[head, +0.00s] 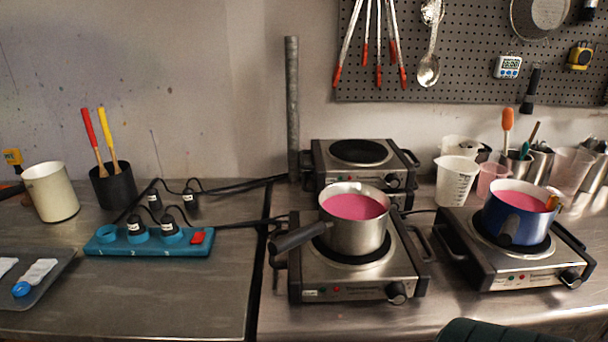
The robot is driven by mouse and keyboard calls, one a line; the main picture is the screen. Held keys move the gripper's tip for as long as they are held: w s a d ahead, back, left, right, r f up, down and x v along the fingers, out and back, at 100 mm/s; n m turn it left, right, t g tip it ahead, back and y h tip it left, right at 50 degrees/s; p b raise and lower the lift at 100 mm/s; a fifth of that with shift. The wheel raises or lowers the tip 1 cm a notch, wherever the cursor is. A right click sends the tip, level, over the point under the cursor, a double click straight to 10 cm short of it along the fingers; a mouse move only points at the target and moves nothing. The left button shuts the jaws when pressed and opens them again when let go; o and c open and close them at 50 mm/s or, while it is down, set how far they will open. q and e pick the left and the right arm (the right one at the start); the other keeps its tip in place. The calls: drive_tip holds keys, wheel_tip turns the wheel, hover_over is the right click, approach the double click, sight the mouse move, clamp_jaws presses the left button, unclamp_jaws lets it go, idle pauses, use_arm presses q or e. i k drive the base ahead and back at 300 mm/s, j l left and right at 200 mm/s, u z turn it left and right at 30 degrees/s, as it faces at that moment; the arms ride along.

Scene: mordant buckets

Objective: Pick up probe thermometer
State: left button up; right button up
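I cannot clearly pick out a probe thermometer. A small round blue piece (21,289) lies beside a white cloth-like item on the grey tray (52,277) at the lower left; it may be a thermometer head, but it is too small to tell. A yellow item (12,157) at the far left edge is partly cut off and also unclear. Neither of my grippers is in view.
A white beaker (51,192), a black cup (113,187) with two handles and a blue power strip (150,240) stand left. Hot plates hold a steel pot (357,236) and a blue pot (515,222), both with pink liquid. The left table's front is clear.

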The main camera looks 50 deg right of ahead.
sight(13, 157)
drive_tip(key=i+j+z, duration=0.1)
drive_tip(key=z, duration=0.25)
drive_tip(key=i+j+z, duration=0.1)
drive_tip(key=z, duration=0.25)
drive_tip(key=i+j+z, duration=0.1)
drive_tip(key=z, duration=0.25)
drive_tip(key=k+l+z, duration=0.1)
drive_tip(key=l+z, duration=0.25)
drive_tip(key=k+l+z, duration=0.1)
drive_tip(key=z, duration=0.25)
drive_tip(key=l+u, duration=0.1)
drive_tip(key=u, duration=0.4)
drive_tip(key=k+l+u, duration=0.1)
drive_tip(key=u, duration=0.4)
drive_tip(key=k+u, duration=0.1)
drive_tip(key=u, duration=0.4)
drive_tip(key=i+u, duration=0.25)
drive_tip(key=i+j, duration=0.75)
drive_tip(key=j, duration=0.2)
drive_tip(key=i+j, duration=0.35)
drive_tip(key=j+z, duration=0.05)
drive_tip(key=j, duration=0.05)
